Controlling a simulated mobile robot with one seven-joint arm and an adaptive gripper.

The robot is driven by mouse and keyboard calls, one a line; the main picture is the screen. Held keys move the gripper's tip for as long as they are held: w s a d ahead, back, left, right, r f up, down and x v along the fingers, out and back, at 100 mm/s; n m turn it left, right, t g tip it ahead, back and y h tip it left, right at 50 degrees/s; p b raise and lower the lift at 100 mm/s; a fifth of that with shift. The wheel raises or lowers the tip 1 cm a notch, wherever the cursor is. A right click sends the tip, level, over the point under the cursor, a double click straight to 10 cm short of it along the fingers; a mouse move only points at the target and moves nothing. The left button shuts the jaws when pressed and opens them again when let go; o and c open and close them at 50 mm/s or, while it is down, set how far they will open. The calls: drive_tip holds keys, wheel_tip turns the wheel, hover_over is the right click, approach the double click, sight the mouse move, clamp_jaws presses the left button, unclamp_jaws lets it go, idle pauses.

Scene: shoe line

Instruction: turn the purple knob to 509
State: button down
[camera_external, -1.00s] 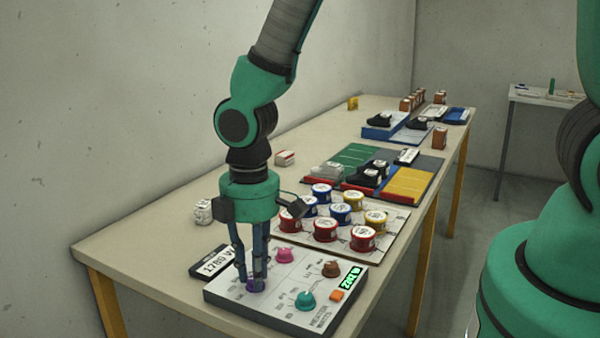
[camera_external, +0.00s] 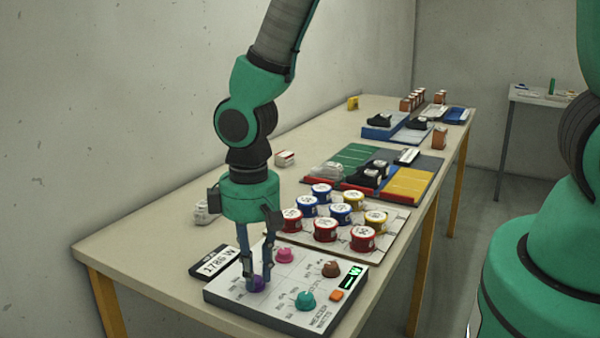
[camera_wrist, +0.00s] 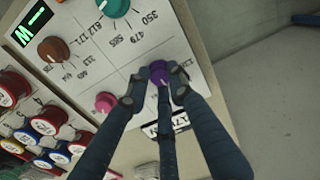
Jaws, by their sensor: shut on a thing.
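The purple knob (camera_external: 257,285) sits at the near left of the white control panel (camera_external: 232,292). My gripper (camera_external: 256,282) points down onto it, its fingers closed around it. In the wrist view the purple knob (camera_wrist: 158,72) shows between the fingertips of my gripper (camera_wrist: 160,82). The scale marks around this knob are mostly hidden by the fingers, so its setting cannot be read. The small display (camera_external: 351,276) on the panel shows a dash-like mark and a letter.
The panel also bears a pink knob (camera_external: 284,255), a teal knob (camera_external: 305,301), a brown knob (camera_external: 331,269) and an orange button (camera_external: 337,295). Several red, blue and yellow labelled tubs (camera_external: 326,229) stand close behind. The table's left side (camera_external: 150,250) is clear.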

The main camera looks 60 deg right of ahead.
idle(0.3)
drive_tip(key=c, duration=1.5)
unclamp_jaws()
wheel_tip(320, 180, up, 12)
